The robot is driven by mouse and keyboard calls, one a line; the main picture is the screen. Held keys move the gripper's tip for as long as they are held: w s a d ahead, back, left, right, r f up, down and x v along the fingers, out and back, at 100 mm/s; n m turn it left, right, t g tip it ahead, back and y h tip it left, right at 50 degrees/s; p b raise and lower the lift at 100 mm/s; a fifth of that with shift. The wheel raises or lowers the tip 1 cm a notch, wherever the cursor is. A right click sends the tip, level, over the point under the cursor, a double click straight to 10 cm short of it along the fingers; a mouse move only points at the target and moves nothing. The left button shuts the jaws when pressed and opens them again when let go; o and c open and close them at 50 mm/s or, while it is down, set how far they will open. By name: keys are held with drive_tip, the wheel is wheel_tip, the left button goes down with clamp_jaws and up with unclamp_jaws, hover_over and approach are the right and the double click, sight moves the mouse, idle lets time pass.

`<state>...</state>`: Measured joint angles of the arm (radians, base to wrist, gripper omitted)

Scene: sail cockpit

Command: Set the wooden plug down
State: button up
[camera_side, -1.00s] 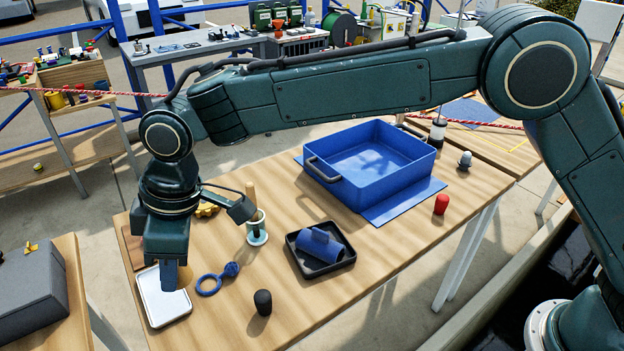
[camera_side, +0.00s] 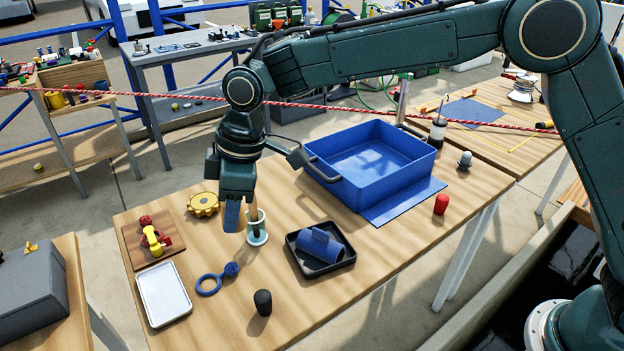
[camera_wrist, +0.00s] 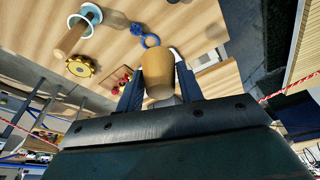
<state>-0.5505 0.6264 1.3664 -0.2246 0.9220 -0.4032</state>
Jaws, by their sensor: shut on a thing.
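The wooden plug (camera_wrist: 157,78) is a short tan cylinder. In the wrist view it sits between the two blue fingers of my gripper (camera_wrist: 156,68), which is shut on it. In the side view my gripper (camera_side: 237,215) points down above the table, just left of and overlapping the pale round holder (camera_side: 257,238). The plug cannot be told apart there from the wooden handle standing in the holder. Whether the plug touches anything below cannot be told. The white-rimmed tray (camera_side: 165,293) lies flat and empty at the table's left front.
A yellow gear (camera_side: 203,205), a board with red and yellow parts (camera_side: 153,238), a blue ring (camera_side: 208,285) and a black cylinder (camera_side: 263,302) surround my gripper. A black tray (camera_side: 320,268) holding a blue cylinder and a big blue bin (camera_side: 370,165) stand to the right.

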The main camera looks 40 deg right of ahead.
drive_tip(key=d, duration=0.3)
drive_tip(key=w+d, duration=0.1)
drive_tip(key=d, duration=0.2)
drive_tip(key=w+d, duration=0.1)
drive_tip(key=d, duration=0.2)
drive_tip(key=shift+d+r, duration=0.15)
drive_tip(key=shift+d, duration=0.25)
drive_tip(key=s+d+m, duration=0.1)
drive_tip(key=s+d, duration=0.4)
drive_tip(key=d, duration=0.9)
drive_tip(key=s+d+m, duration=0.1)
drive_tip(key=s+d, duration=0.3)
drive_tip(key=d, duration=1.1)
drive_tip(key=d+x, duration=0.1)
drive_tip(key=x, duration=0.4)
drive_tip(key=s+d+x, duration=0.1)
drive_tip(key=x, duration=0.4)
drive_tip(key=d+f+x, duration=0.1)
drive_tip(key=x, duration=0.5)
drive_tip(key=shift+s+d, duration=0.2)
drive_tip(key=shift+s, duration=0.2)
drive_tip(key=shift+f, duration=0.1)
drive_tip(key=shift+f, duration=1.85)
